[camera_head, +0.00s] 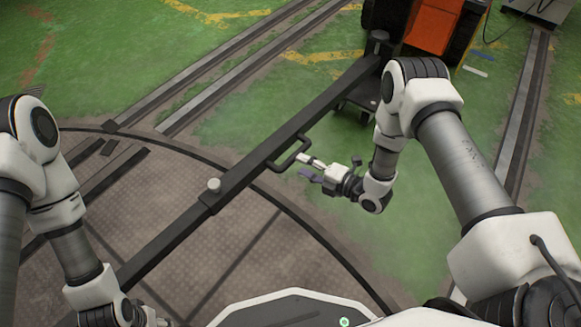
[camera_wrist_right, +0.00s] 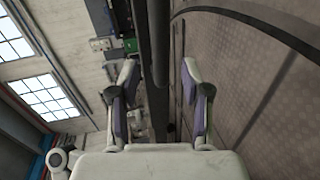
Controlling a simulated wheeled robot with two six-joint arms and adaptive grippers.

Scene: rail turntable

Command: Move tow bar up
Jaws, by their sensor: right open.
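The tow bar (camera_head: 250,165) is a long dark beam running from the lower left to the orange machine at the upper right. A dark bracket handle (camera_head: 296,152) sticks out from its right side. My right gripper (camera_head: 303,168) is open beside this handle, its fingers pointing left toward the bar. In the right wrist view, a dark bar (camera_wrist_right: 159,55) runs vertically between the two open fingers (camera_wrist_right: 158,95); I cannot tell whether it is the handle or the beam, or its depth. My left gripper (camera_head: 145,318) is partly cut off at the bottom edge.
The orange machine (camera_head: 433,25) stands at the top right at the bar's far end. A light knob (camera_head: 214,185) sits on the bar. The round turntable deck (camera_head: 262,240) lies below, with rails (camera_head: 225,75) leading away across the open green floor (camera_head: 245,125).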

